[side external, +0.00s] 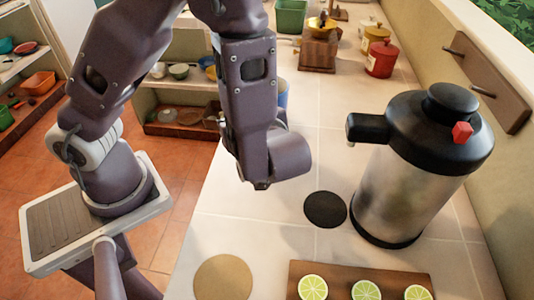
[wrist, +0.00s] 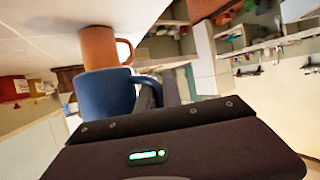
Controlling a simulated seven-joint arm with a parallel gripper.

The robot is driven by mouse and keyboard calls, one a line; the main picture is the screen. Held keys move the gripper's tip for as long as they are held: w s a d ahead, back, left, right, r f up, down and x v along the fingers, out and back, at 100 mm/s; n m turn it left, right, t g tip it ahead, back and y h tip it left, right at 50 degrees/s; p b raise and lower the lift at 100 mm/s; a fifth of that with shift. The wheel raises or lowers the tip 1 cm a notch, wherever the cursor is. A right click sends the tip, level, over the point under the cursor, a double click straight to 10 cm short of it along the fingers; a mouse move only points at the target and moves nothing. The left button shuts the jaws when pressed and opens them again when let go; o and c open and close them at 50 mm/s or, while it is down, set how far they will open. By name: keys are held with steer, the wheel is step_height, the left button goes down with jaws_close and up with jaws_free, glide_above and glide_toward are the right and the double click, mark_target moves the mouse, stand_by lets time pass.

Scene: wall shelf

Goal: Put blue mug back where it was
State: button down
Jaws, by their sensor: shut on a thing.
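The blue mug (wrist: 104,92) shows in the wrist view just beyond the gripper housing, with its handle side to the right. My gripper (wrist: 152,92) has its dark fingers at that handle side and is shut on the mug. An orange-brown mug (wrist: 98,46) shows directly behind the blue one; I cannot tell whether they touch. In the side external view my arm hides the gripper. A bit of a blue round thing (side external: 282,94) shows past the arm's right edge; I cannot tell whether it is the mug.
On the tiled counter, a large steel and black dispenser (side external: 405,185) stands at right. A black disc (side external: 325,209), a tan disc (side external: 222,278) and a board (side external: 390,274) with lime slices lie nearer. Red (side external: 382,59) and yellow canisters stand at the back. Bare counter lies around the discs.

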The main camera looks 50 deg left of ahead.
steer(key=f, duration=1)
steer(key=shift+s, duration=0.35)
steer(key=c, duration=1.5)
jaws_free()
steer(key=shift+f, duration=0.1)
steer(key=v, duration=1.2)
steer(key=shift+w+d+r, duration=0.1)
steer(key=shift+w+r, duration=0.05)
steer(key=shift+r, duration=0.05)
